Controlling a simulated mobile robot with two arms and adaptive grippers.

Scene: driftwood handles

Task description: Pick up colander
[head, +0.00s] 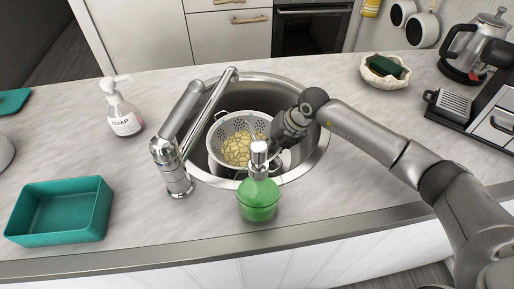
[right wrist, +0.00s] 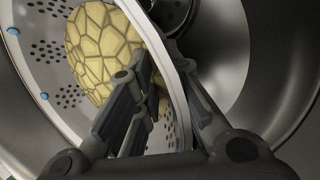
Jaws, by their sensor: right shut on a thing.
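The colander (head: 219,131) is a pale, perforated bowl sitting inside the round sink, with a yellow, crack-patterned content (head: 236,150) in it. My right gripper (head: 278,135) reaches in from the right and is shut on the colander's right rim. In the right wrist view, the colander's wall (right wrist: 45,55) passes between the fingers of the gripper (right wrist: 165,85), one finger inside and one outside. The colander's lower part is hidden by the green bottle and the sink. My left gripper is not in view.
A steel sink (head: 318,150) surrounds the colander. The faucet (head: 176,150) stands to its left and a green pump bottle (head: 258,200) in front. A soap bottle (head: 124,115) and a teal bin (head: 60,212) are at left. A sponge dish (head: 385,72) is behind right.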

